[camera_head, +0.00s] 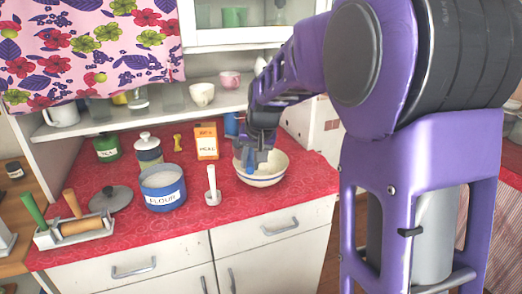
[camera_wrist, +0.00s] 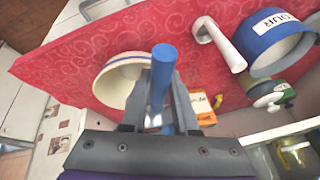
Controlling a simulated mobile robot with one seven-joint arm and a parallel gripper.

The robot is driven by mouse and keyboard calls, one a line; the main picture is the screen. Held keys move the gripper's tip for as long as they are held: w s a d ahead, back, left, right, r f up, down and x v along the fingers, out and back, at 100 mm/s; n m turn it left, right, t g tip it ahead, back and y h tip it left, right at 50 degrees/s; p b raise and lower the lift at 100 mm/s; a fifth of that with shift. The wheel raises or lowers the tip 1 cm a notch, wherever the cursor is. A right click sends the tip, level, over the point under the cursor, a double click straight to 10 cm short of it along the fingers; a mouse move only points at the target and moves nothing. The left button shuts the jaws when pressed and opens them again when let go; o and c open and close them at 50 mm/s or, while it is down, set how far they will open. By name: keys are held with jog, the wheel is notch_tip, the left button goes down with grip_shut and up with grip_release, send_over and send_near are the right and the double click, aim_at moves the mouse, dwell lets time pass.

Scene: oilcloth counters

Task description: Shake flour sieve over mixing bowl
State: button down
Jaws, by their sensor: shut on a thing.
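The mixing bowl (camera_head: 262,181) is cream with a dark band and stands on the red oilcloth near the counter's right side. It also shows in the wrist view (camera_wrist: 115,86), left of the fingers. My gripper (camera_head: 256,158) is low at the bowl, its fingers overlapping the bowl opening in the head view. It is shut on a blue handle (camera_wrist: 162,75), taken to be the flour sieve's. The rest of the sieve is mostly hidden by the fingers; I cannot tell if it touches the bowl.
A blue FLOUR pot (camera_head: 163,199), a white upright-handled tool (camera_head: 212,188) and an orange box (camera_head: 206,143) stand left of the bowl. A grey lid (camera_head: 111,199) and a rolling-pin rack (camera_head: 77,237) lie farther left. A shelf with cups (camera_head: 202,94) overhangs behind. Cloth in front is clear.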

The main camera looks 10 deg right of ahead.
jog(key=d, duration=0.3)
jog(key=s+d+b, duration=0.1)
jog(key=d, duration=0.1)
jog(key=shift+d, duration=0.35)
jog(key=shift+w+a+p, duration=0.15)
jog(key=shift+a+p, duration=0.05)
jog(key=shift+a, duration=0.75)
jog(key=shift+w+a+p, duration=0.2)
jog(key=shift+a, duration=0.75)
jog(key=shift+w+a+p, duration=0.15)
jog(key=shift+a+p, duration=0.05)
jog(key=shift+a, duration=0.75)
jog(key=d, duration=0.3)
jog(key=s+d+b, duration=0.1)
jog(key=d, duration=0.1)
jog(key=shift+d, duration=0.35)
